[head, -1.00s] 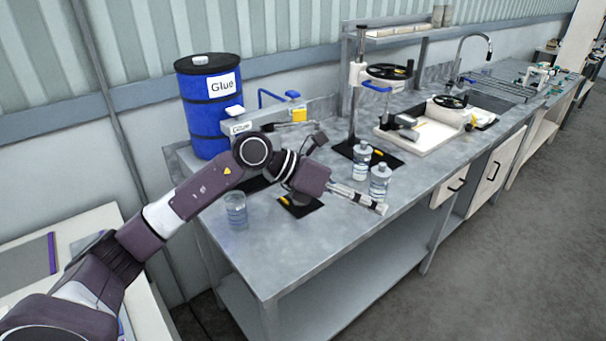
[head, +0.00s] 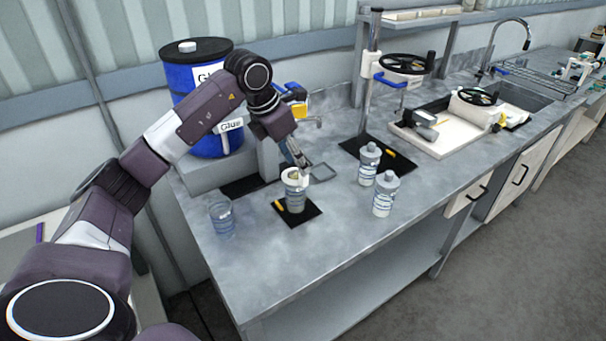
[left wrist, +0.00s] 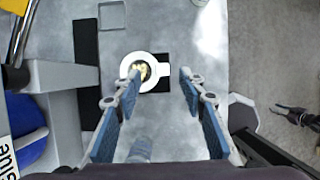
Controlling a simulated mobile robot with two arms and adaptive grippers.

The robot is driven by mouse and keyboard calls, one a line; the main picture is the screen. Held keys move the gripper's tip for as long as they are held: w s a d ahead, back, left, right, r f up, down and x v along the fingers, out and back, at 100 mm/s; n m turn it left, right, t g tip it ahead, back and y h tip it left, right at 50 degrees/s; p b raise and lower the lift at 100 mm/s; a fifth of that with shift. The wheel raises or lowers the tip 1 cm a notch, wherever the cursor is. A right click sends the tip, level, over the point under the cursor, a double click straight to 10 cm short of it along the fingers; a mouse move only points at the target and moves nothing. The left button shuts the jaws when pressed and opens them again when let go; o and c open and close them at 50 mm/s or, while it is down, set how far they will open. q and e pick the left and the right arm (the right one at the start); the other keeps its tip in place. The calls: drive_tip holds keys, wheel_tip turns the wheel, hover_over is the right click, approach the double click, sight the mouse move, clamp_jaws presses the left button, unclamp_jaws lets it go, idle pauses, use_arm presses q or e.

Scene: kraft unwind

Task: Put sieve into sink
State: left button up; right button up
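The sieve (head: 293,175) looks like a white ring with a short handle and sits on top of a cup (head: 295,198) on a small black mat. From above, in the left wrist view, the sieve (left wrist: 128,72) has yellowish bits inside and its handle points right. My left gripper (head: 300,162) is just above the sieve, pointing down. In the left wrist view its fingers (left wrist: 160,78) are wide apart with nothing held between them. The sink (head: 525,97) is at the far right of the counter, below a curved tap. A dark shape that may be my right gripper (left wrist: 290,113) shows over the floor.
A clear beaker (head: 222,220) stands left of the mat. Two bottles (head: 369,163) (head: 385,195) stand to its right. A blue glue barrel (head: 195,90) is behind my arm. A press stand (head: 372,75) and a white tray (head: 440,140) lie towards the sink.

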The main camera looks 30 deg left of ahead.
use_arm(q)
drive_tip(key=p+x, duration=0.3)
drive_tip(key=x, duration=0.3)
drive_tip(key=shift+d+f, duration=0.1)
drive_tip(key=shift+f, duration=0.05)
drive_tip(key=shift+s, duration=0.1)
drive_tip(key=c, duration=0.8)
clamp_jaws()
